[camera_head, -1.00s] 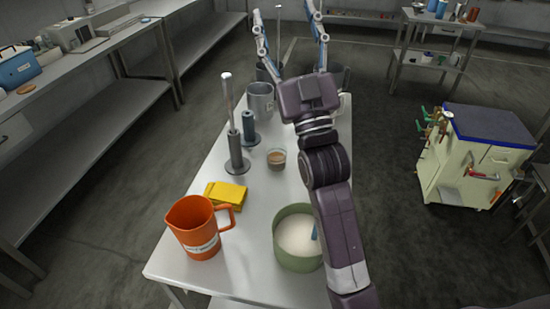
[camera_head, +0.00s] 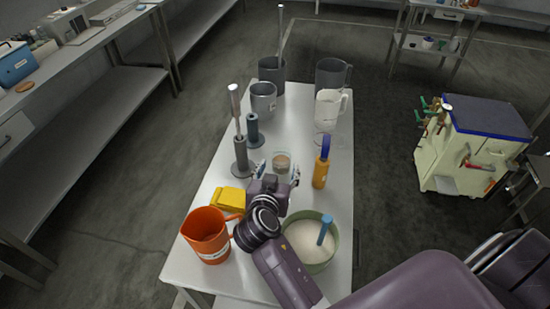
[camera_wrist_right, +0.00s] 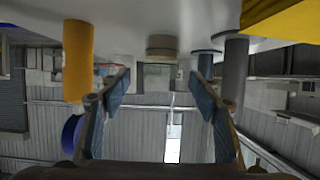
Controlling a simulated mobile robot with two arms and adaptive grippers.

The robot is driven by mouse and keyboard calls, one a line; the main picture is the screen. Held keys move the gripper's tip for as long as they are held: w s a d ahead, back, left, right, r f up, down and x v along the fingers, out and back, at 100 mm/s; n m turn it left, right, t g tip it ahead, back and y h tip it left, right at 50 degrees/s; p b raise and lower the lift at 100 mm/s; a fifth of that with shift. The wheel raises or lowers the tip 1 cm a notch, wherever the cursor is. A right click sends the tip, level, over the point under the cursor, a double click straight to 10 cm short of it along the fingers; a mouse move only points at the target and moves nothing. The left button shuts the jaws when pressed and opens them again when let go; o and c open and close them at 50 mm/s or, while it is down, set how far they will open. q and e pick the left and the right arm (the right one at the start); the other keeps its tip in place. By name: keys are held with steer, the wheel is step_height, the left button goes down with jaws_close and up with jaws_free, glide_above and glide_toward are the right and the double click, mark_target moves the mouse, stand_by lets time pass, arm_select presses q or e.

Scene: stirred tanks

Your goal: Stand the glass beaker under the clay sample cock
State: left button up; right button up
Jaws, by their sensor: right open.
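A small clear glass beaker (camera_head: 281,157) with brown contents stands upright on the steel table. My right gripper (camera_head: 279,173) is open and empty just on the near side of it, its fingers spread left and right. In the right wrist view, which appears upside down, the beaker (camera_wrist_right: 162,46) stands beyond and between the open fingertips (camera_wrist_right: 158,82), apart from them. A cream cabinet (camera_head: 468,157) with a blue-edged top stands on the floor at right, with coloured cock-like handles; I cannot tell whether one is the clay sample cock. My left gripper is not in view.
An orange bottle (camera_head: 321,172) stands right of the gripper, grey stands (camera_head: 241,157) left. A white jug (camera_head: 328,109) and grey jugs (camera_head: 263,97) stand farther back.

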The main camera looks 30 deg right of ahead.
mark_target(280, 162)
steer(key=p+x, duration=0.2)
steer(key=x, duration=0.4)
steer(key=shift+w+d, duration=0.15)
steer(key=shift+w, duration=0.2)
steer(key=shift+w+d+f, duration=0.2)
steer(key=shift+w+f, duration=0.05)
steer(key=shift+w, duration=0.05)
steer(key=c, duration=1.2)
steer(key=shift+c, duration=1.3)
steer(key=shift+r+p, duration=0.1)
steer(key=shift+p, duration=0.2)
